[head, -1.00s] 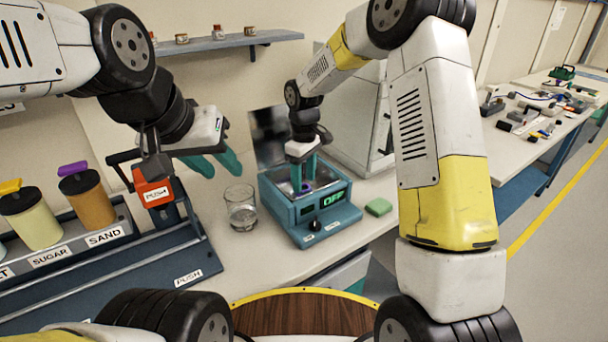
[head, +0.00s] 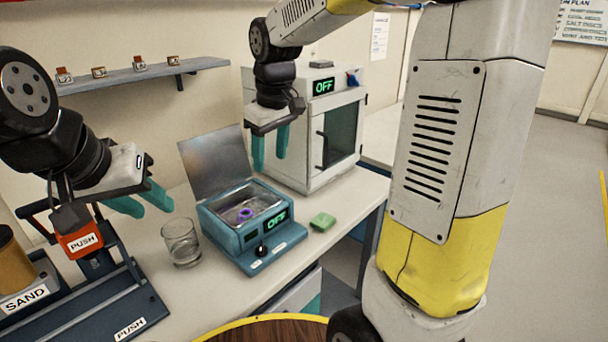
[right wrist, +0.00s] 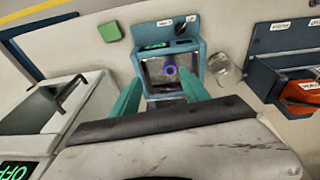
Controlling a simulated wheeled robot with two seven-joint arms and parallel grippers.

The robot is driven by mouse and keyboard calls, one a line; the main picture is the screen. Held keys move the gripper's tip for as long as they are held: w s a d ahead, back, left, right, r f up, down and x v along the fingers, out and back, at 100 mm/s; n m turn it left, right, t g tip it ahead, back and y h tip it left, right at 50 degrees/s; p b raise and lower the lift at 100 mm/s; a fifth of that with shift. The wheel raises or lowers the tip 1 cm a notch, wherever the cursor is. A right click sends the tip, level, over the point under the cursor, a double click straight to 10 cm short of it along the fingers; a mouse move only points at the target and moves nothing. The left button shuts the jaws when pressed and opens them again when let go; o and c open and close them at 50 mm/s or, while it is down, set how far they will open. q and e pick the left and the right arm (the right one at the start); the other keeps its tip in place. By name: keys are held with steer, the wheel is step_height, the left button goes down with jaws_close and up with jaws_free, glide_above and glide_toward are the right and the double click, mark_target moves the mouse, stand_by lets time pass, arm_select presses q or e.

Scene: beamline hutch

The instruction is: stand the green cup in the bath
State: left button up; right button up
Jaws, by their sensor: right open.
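The bath (head: 225,238) is a blue box on the bench with its lid (head: 215,160) raised and an OFF display on its front. A small purple ring-shaped item (head: 246,213) is inside its basin; it also shows in the right wrist view (right wrist: 171,71). I cannot make out a green cup in any view. My right gripper (head: 270,160) is open and empty, above and behind the bath, in front of the white cabinet. My left gripper (head: 150,205) is open and empty, left of the bath above the glass beaker.
A glass beaker (head: 182,243) stands left of the bath. A green block (head: 323,221) lies to its right. A white cabinet (head: 312,150) with an OFF display stands behind.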

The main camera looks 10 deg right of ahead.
steer(key=s+d+r+m+t, duration=0.1)
steer(key=s+d+m+t, duration=0.1)
steer(key=s, duration=0.7)
steer(key=s+d+r+m+t+y, duration=0.1)
steer(key=s+d+m, duration=0.3)
steer(key=s, duration=0.4)
steer(key=shift+s+d+r+m+t, duration=0.15)
steer(key=shift+s+d+m+t, duration=0.25)
steer(key=shift+d+t, duration=0.15)
